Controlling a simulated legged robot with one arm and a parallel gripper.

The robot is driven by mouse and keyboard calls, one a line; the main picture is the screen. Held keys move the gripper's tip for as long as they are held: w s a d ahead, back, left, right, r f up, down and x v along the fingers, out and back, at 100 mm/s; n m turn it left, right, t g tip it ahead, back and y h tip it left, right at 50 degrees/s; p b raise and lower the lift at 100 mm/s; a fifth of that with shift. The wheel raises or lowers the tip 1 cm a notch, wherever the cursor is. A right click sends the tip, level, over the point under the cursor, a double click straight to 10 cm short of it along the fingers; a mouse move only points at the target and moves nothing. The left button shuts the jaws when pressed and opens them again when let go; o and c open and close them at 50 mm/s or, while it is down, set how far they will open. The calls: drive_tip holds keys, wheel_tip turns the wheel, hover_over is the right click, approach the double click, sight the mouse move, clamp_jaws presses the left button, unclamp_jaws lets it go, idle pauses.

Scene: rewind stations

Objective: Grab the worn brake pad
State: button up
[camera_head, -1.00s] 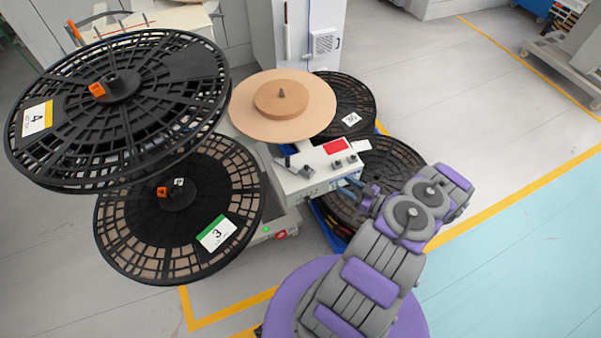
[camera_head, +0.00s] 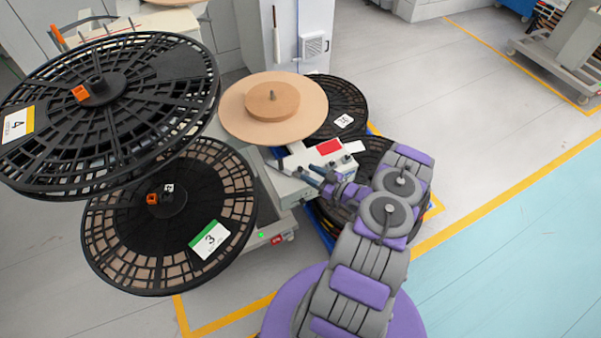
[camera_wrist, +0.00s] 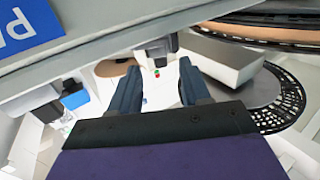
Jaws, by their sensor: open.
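My gripper (camera_head: 316,176) is at the right front side of the white machine box (camera_head: 292,187) in the head view. In the wrist view my gripper (camera_wrist: 160,68) shows two dark blue-grey fingers spread apart, with nothing between them. Past the fingertips are a small dark block (camera_wrist: 157,50) and a pale surface with tiny red and green spots. A brown rounded piece (camera_wrist: 114,68) lies left of the fingertips. I cannot make out for sure which thing is the worn brake pad.
Large black reels marked 4 (camera_head: 150,72) and 3 (camera_head: 120,235) stand at the left. A tan disc (camera_head: 235,108) sits behind the box. More black reels (camera_head: 345,95) are stacked behind and right. Open floor (camera_head: 510,150) lies to the right.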

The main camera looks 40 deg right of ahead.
sight(300, 167)
drive_tip(key=b+x, duration=0.1)
drive_tip(key=x, duration=0.4)
drive_tip(key=shift+r, duration=0.2)
drive_tip(key=shift+c, duration=0.2)
clamp_jaws()
